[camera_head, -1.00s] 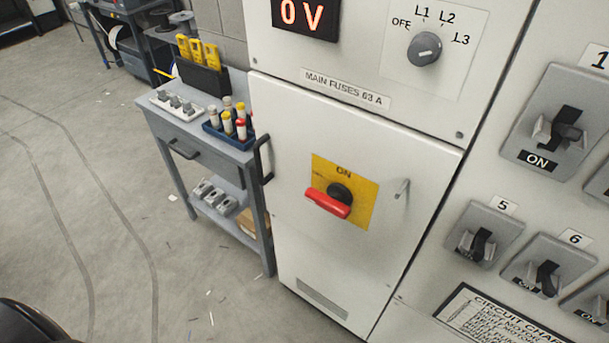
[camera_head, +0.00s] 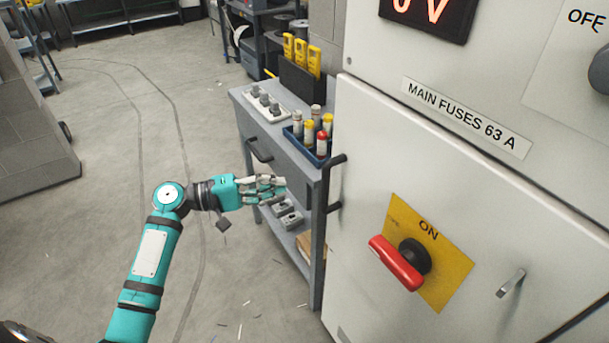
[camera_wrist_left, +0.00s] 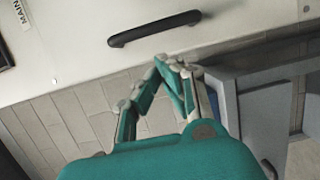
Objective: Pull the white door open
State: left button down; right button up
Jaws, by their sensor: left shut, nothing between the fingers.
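The white door (camera_head: 410,205) fills the right of the head view and is closed, with a yellow ON plate (camera_head: 440,285) and a red rotary handle (camera_head: 396,263) on it. A black bar handle (camera_head: 335,182) stands at the door's left edge. In the left wrist view the handle (camera_wrist_left: 154,28) lies across the white door (camera_wrist_left: 90,50), beyond my fingers and apart from them. My left gripper (camera_head: 280,187) is shut and empty, left of the black handle in front of the grey bench. It also shows in the left wrist view (camera_wrist_left: 172,62). My right gripper is not in view.
A grey bench (camera_head: 285,150) stands against the cabinet's left side, close to my left gripper. It carries a blue tray of fuses (camera_head: 306,140) and yellow meters (camera_head: 300,53). The floor (camera_head: 90,230) to the left is open.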

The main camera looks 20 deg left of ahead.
pick_arm(q)
jog(key=r, duration=0.1)
jog(key=p, duration=0.3)
send_near(337, 172)
jog(key=shift+h, duration=0.3)
jog(key=x, duration=0.4)
jog(key=shift+w+d, duration=0.25)
jog(key=shift+w, duration=0.1)
jog(key=shift+w+d+f, duration=0.1)
jog(key=shift+w+d, duration=0.1)
jog(key=shift+d, duration=0.15)
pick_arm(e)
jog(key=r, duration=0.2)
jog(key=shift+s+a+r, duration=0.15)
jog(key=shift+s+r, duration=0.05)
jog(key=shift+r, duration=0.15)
